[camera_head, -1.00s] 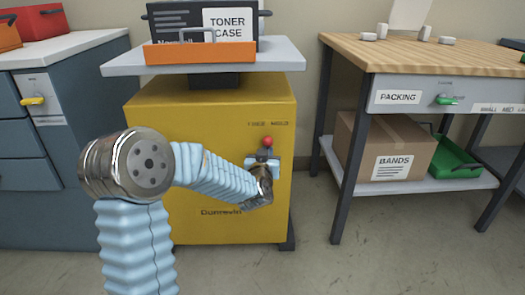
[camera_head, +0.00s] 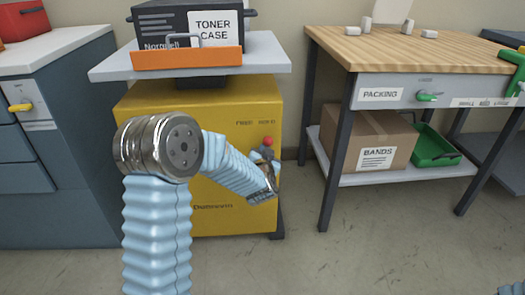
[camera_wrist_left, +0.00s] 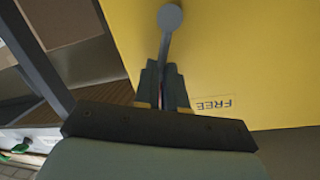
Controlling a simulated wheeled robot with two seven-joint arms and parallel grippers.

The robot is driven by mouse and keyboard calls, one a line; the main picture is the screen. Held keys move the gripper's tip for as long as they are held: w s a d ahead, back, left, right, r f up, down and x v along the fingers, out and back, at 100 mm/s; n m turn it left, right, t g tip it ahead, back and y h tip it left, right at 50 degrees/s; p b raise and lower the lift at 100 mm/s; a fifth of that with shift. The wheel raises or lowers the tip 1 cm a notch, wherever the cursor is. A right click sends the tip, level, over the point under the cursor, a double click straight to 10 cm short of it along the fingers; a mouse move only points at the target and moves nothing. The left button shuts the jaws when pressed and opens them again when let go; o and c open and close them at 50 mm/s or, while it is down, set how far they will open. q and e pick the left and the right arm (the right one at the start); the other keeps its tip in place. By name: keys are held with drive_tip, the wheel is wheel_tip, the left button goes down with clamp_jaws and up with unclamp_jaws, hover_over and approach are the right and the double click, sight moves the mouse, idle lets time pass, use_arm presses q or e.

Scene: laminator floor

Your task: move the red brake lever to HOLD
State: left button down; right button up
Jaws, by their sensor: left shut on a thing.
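The red-knobbed brake lever (camera_head: 268,141) is on the front of the yellow cabinet (camera_head: 230,215). Its knob is below the right end of the small lettering, which is blurred in the head view. My left gripper (camera_head: 270,168) reaches in from the left, just below the knob, and is shut on the lever. In the left wrist view, the fingers (camera_wrist_left: 166,85) close around the lever with a sliver of red between them. A grey shaft with a round grey end (camera_wrist_left: 169,17) extends beyond them. The FREE label (camera_wrist_left: 213,104) is right of the fingers, upside down. My right gripper is out of view.
A grey top on the cabinet carries an orange tray (camera_head: 187,58) and a toner case (camera_head: 180,25). A packing bench (camera_head: 400,50) stands to the right, with a box (camera_head: 370,135) and green bin (camera_head: 435,150) below. Grey drawers (camera_head: 60,150) stand left. Floor in front is open.

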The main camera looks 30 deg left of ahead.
use_arm(q)
drive_tip(key=shift+w+d+r, duration=0.15)
drive_tip(key=shift+r, duration=0.25)
drive_tip(key=shift+w+d+r, duration=0.1)
drive_tip(key=shift+d+r, duration=0.05)
drive_tip(key=shift+r, duration=0.2)
drive_tip(key=c, duration=1.3)
unclamp_jaws()
drive_tip(key=o, duration=0.4)
drive_tip(key=shift+d, duration=0.1)
drive_tip(key=shift+s+f, duration=0.1)
drive_tip(key=shift+f, duration=0.2)
drive_tip(key=v, duration=1.3)
drive_tip(key=shift+s, duration=0.35)
